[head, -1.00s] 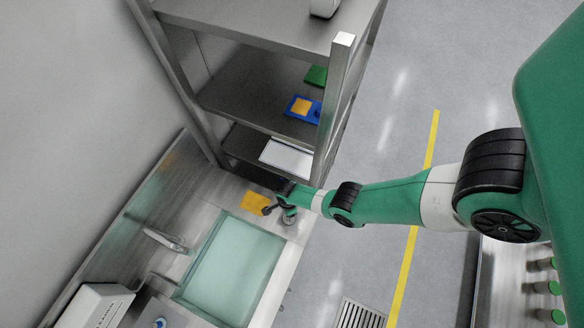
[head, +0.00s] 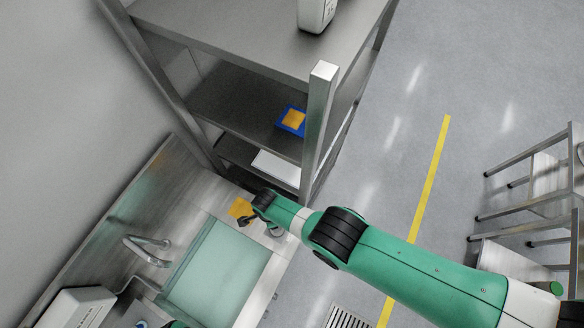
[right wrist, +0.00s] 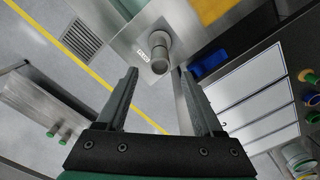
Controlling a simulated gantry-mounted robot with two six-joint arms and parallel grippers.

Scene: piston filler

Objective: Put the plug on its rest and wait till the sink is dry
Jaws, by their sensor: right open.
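The plug (right wrist: 156,50), a grey cylinder with a round knob end, stands on the steel deck beside a small printed label. In the head view it shows small and dark (head: 276,231) at the sink's corner. My right gripper (right wrist: 160,78) is open and empty, its fingers spread either side of the plug in the picture and apart from it. In the head view my right gripper (head: 256,212) is over the deck by the yellow cloth. The sink (head: 218,270) shows a pale green, water-like surface; its depth cannot be told.
A yellow cloth (head: 240,208) lies on the deck. A tap (head: 146,250) stands at the sink's left. A steel shelf rack (head: 318,120) rises behind, holding a blue tray (head: 292,119). A floor drain (head: 350,318) and open floor lie to the right.

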